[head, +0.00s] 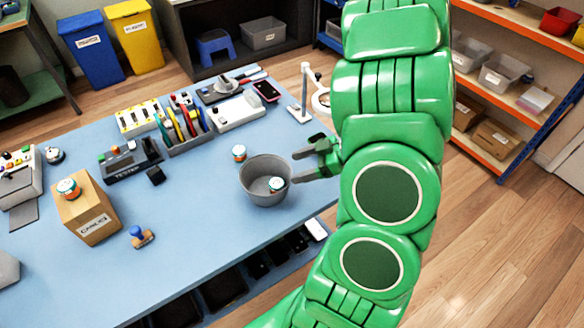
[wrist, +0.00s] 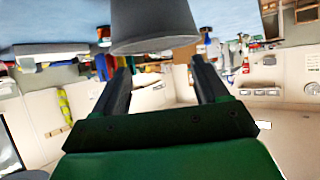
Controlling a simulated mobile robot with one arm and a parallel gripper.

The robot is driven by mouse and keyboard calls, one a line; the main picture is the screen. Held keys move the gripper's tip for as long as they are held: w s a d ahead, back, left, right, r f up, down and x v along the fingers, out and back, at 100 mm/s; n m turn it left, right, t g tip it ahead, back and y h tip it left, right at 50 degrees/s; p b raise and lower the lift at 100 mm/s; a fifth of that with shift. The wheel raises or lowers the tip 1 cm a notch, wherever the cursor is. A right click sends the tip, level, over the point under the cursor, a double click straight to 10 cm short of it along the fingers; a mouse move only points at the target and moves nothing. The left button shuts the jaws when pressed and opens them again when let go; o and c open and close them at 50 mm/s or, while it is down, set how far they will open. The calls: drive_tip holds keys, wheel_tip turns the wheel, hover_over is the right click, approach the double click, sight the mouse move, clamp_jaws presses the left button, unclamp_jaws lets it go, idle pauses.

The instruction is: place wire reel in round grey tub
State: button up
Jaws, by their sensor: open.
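The round grey tub (head: 252,193) stands upright on the blue table, and a wire reel (head: 276,184) with a teal-and-white top is inside it. A second, similar reel (head: 239,152) stands on the table just behind the tub. A third reel (head: 68,187) sits on top of a cardboard box at the left. My gripper (head: 299,166) is open and empty just right of the tub, its fingers pointing left towards it. In the wrist view, the tub (wrist: 155,28) shows at the top beyond the open fingers of my gripper (wrist: 160,68).
The cardboard box (head: 92,215) and a blue-handled stamp (head: 140,236) are at the left. A black tester (head: 130,160), a tool rack (head: 188,133) and a lamp (head: 302,100) stand further back. The table's front left area is mostly clear.

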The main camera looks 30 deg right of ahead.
drive_tip(key=v, duration=0.6)
